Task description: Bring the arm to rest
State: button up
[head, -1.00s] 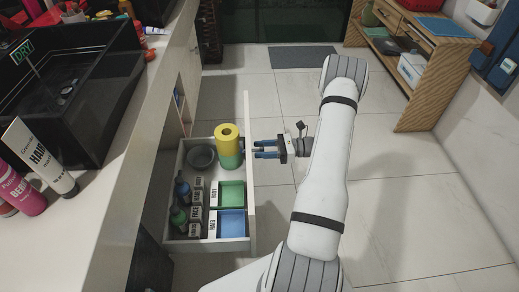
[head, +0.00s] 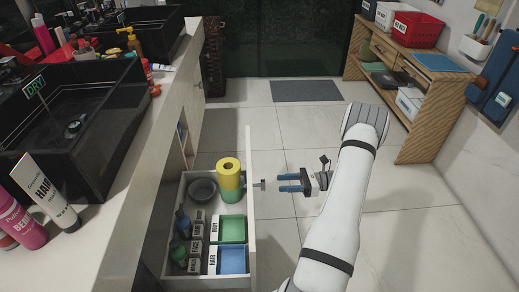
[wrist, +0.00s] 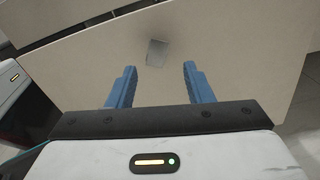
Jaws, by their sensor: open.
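My gripper (head: 279,183) is open and empty. In the head view it is to the right of the open drawer (head: 251,215), with its blue fingers pointing left at the drawer's grey knob (head: 259,184). There is a gap between the fingertips and the knob. In the wrist view the two blue fingers (wrist: 157,84) are spread apart in front of the pale drawer front (wrist: 220,65), and the grey knob (wrist: 157,52) shows beyond them. My white arm reaches in from the lower right of the head view.
The drawer holds a yellow-and-green roll (head: 229,180), a grey bowl (head: 202,190), bottles and labelled trays. The counter (head: 120,190) with sinks is on the left. A wooden shelf (head: 418,85) stands at the back right. Tiled floor (head: 300,125) lies open between.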

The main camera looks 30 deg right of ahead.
jog(key=shift+r, duration=0.1)
jog(key=s+a+r+n+g+h+p, duration=0.25)
jog(key=a+r+n+g+p, duration=0.35)
jog(key=r, duration=0.7)
jog(key=s+a+r+n+g+h+p, duration=0.1)
jog(key=a+r+n+g+h+p, duration=0.4)
jog(key=a+r, duration=0.55)
jog(key=s+a+r+n+t+h+p, duration=0.2)
jog(key=s+r+n, duration=0.5)
jog(key=r, duration=0.5)
jog(key=s+a+r+n+t+h+p, duration=0.3)
jog(key=s+r+n+h+p, duration=0.3)
jog(key=r+p, duration=0.3)
jog(key=shift+s+a+r+n+t+h+p, duration=0.25)
jog(key=shift+s+r+n+t+h, duration=0.4)
jog(key=shift+r, duration=1.25)
jog(key=shift+w+m, duration=0.2)
jog(key=shift+m, duration=0.05)
